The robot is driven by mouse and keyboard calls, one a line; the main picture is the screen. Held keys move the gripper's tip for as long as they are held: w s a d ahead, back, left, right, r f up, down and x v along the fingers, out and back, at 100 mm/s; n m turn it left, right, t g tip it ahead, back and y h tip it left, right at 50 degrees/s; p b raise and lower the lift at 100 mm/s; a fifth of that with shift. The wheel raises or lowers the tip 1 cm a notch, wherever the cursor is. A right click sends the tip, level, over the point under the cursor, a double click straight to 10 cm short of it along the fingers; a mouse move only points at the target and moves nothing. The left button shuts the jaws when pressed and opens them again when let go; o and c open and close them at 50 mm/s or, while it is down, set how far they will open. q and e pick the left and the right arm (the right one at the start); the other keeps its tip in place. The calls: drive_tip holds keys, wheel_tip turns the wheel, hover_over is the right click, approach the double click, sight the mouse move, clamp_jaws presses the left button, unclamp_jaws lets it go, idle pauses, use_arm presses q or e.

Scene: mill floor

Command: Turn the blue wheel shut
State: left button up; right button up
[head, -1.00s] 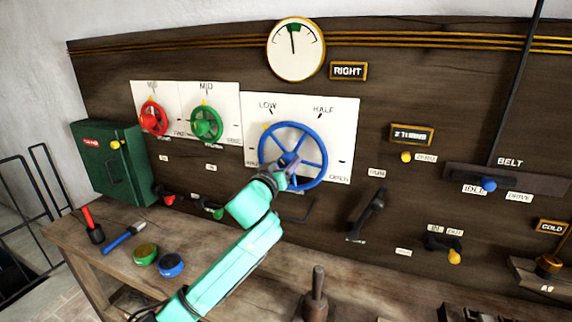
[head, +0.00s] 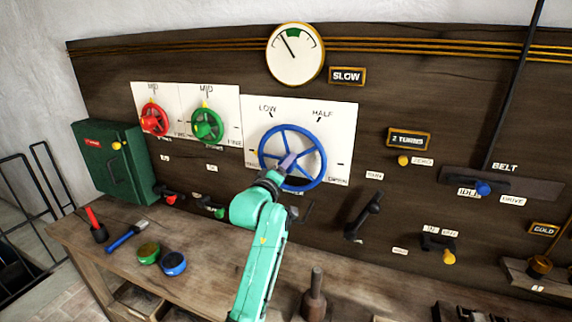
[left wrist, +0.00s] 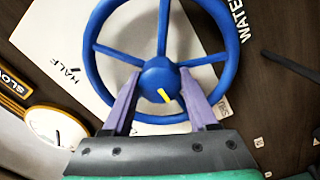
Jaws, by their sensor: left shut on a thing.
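The blue wheel (head: 318,150) is mounted on a white plate (head: 338,118) marked LOW, HALF and OPEN. My left gripper (head: 288,162) reaches its middle from below. In the left wrist view my left gripper's fingers (left wrist: 160,84) are closed on either side of the blue wheel's hub (left wrist: 150,78), which carries a yellow stripe. The blue rim and spokes (left wrist: 92,62) show around the fingers. The round gauge (head: 295,54) above has its needle left of its green band. The sign beside it (head: 347,76) reads SLOW. My right gripper is not in view.
A red wheel (head: 154,120) and a green wheel (head: 207,126) are to the left. A sign (head: 409,138) reads 2 TURNS. A dark lever (head: 364,214) is right of my arm. The wooden bench (head: 205,285) below holds a brush (head: 126,237) and small tins (head: 172,263).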

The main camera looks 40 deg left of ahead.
use_arm(q)
drive_tip(key=shift+n, duration=0.3)
drive_tip(key=o, duration=1.4)
drive_tip(key=shift+s, duration=0.1)
drive_tip(key=p+v, duration=0.6)
drive_tip(key=v, duration=0.8)
drive_tip(key=shift+s+p, duration=0.3)
